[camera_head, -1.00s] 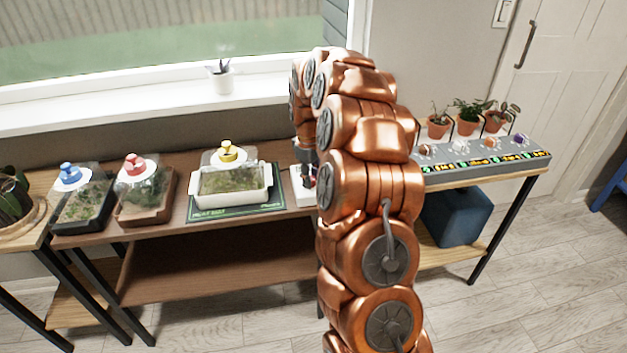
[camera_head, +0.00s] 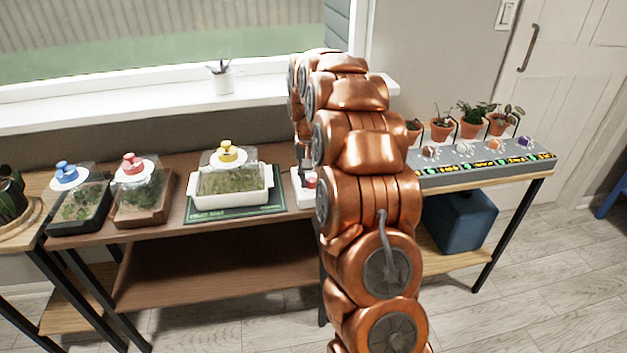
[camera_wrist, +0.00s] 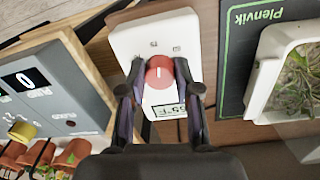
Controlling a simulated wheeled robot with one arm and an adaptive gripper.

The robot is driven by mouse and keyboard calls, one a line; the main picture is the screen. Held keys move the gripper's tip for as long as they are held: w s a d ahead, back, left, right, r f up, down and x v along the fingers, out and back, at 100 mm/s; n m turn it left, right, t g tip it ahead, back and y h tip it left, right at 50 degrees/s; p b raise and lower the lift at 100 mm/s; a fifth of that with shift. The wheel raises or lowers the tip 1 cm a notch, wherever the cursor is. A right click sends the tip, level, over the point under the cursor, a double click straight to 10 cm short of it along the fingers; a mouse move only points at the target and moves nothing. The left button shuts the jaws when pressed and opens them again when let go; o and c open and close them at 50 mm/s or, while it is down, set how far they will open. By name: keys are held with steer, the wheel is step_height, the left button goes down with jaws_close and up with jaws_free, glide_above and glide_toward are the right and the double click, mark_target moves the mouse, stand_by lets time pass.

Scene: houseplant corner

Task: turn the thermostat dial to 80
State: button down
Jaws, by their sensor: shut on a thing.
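The thermostat is a white box (camera_wrist: 152,38) on the wooden table, with a round red dial (camera_wrist: 159,72) carrying a pale pointer line. A small display (camera_wrist: 168,109) sits beside the dial, partly covered by a finger, and its digits are not clearly readable. My gripper (camera_wrist: 159,76) is shut on the dial, one dark finger on each side of it. In the head view the white thermostat box (camera_head: 304,194) shows just left of my copper arm, with a bit of the red dial (camera_head: 311,181); my arm hides the rest.
A white planter tray (camera_head: 205,201) on a green mat (camera_head: 225,214) stands left of the thermostat. Two domed terrariums with a blue knob (camera_head: 66,172) and a red knob (camera_head: 132,163) stand farther left. A grey control panel (camera_head: 480,172) with potted plants behind lies to the right.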

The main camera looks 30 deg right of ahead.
steer(key=m, duration=0.3)
steer(key=shift+d+m, duration=0.1)
steer(key=shift+m, duration=0.3)
steer(key=shift+d+m+b, duration=0.1)
steer(key=shift+m+b, duration=0.35)
steer(key=shift+m, duration=1.35)
steer(key=c, duration=1.1)
jaws_free()
steer(key=shift+d, duration=0.1)
steer(key=shift+o, duration=1.4)
steer(key=shift+a, duration=0.2)
